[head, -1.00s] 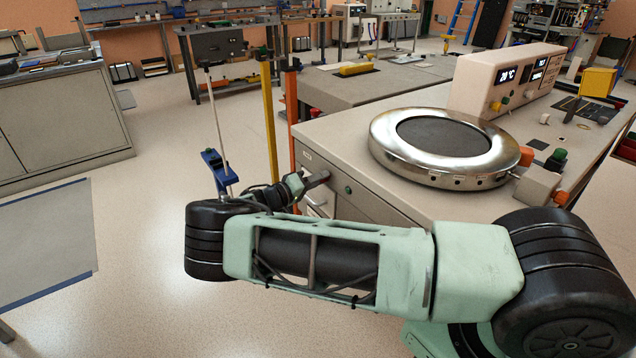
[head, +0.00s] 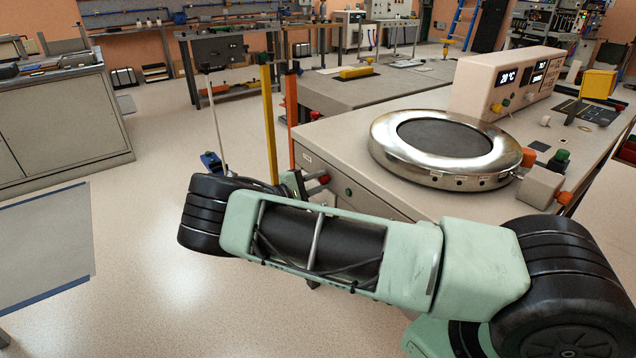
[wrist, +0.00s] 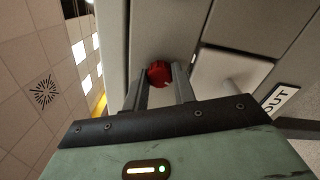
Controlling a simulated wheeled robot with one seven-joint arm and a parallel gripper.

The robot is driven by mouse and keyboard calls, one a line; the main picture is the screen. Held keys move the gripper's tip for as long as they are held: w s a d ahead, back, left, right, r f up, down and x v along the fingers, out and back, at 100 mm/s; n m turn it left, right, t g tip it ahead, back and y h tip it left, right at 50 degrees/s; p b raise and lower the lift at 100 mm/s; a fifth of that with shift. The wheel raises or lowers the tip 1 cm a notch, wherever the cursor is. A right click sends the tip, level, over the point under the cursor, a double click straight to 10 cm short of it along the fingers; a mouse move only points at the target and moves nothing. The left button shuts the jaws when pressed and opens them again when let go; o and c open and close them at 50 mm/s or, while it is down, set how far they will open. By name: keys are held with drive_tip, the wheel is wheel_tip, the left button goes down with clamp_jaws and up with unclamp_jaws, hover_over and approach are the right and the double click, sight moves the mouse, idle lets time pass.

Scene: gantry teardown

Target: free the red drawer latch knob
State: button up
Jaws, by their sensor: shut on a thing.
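The red drawer latch knob (wrist: 159,73) is a small round knob on the grey cabinet front. In the wrist view it sits between the tips of my two fingers. My gripper (wrist: 160,84) is shut on the knob, with a finger on either side. In the head view the knob (head: 324,179) shows as a small red spot on the front of the cabinet (head: 385,207), beside the end of my gripper. My forearm hides much of the cabinet front below it.
A round metal plate (head: 445,150) and a control box (head: 510,80) stand on top. Yellow (head: 269,120) and orange (head: 291,115) posts stand near the cabinet's left corner.

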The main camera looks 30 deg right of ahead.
drive_tip(key=shift+a+n, duration=0.1)
drive_tip(key=shift+n, duration=2.1)
drive_tip(key=o, duration=1)
drive_tip(key=a, duration=0.5)
drive_tip(key=a+b, duration=0.1)
drive_tip(key=a, duration=1.1)
drive_tip(key=shift+s+a, duration=0.2)
drive_tip(key=shift+s, duration=0.1)
